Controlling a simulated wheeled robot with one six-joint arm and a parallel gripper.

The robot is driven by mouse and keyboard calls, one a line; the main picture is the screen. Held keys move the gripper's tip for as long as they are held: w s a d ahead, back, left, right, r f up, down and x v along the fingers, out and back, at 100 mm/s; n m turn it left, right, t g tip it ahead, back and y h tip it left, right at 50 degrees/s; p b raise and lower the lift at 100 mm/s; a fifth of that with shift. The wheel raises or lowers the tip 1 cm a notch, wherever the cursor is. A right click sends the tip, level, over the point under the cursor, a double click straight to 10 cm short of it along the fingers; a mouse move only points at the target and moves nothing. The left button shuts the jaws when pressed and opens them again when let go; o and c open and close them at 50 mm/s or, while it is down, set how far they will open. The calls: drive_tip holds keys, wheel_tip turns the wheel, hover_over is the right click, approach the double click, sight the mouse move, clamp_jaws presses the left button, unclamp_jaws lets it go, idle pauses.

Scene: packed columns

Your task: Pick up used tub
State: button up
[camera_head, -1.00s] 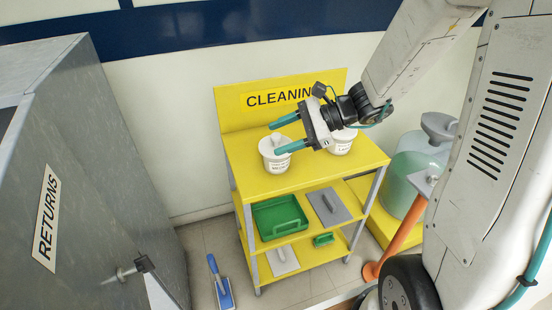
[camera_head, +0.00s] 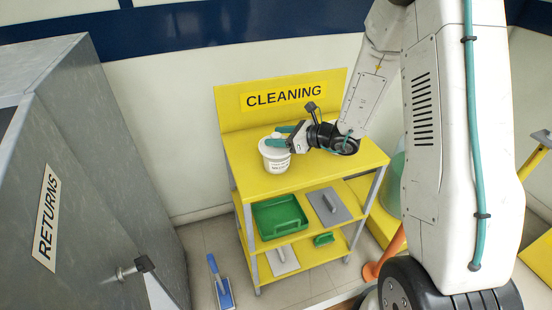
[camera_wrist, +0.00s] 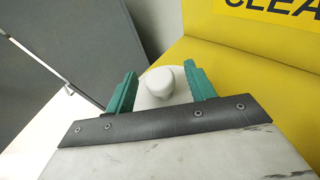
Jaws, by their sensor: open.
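A white lidded tub (camera_head: 275,158) with a small printed label stands upright at the left of the yellow cleaning shelf's top. Its print is too small to read surely. My gripper (camera_head: 276,136) is open at the tub's lid, with the teal fingers coming in from the right. In the wrist view, the lid's round white knob (camera_wrist: 168,82) lies between the two open fingers (camera_wrist: 161,68), with gaps at its sides. A second white tub, seen earlier to the right, is now hidden behind my gripper and wrist.
The yellow shelf (camera_head: 320,168) holds a green tray (camera_head: 279,217) and grey flat tools (camera_head: 330,206) below. A grey returns cabinet (camera_head: 90,190) stands at left. A blue dustpan (camera_head: 224,292) is on the floor. The shelf's back panel (camera_head: 230,120) rises behind the tub.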

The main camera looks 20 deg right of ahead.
drive_tip(key=shift+w+a+f, duration=0.2)
drive_tip(key=shift+w+a, duration=0.15)
clamp_jaws()
drive_tip(key=shift+r, duration=0.15)
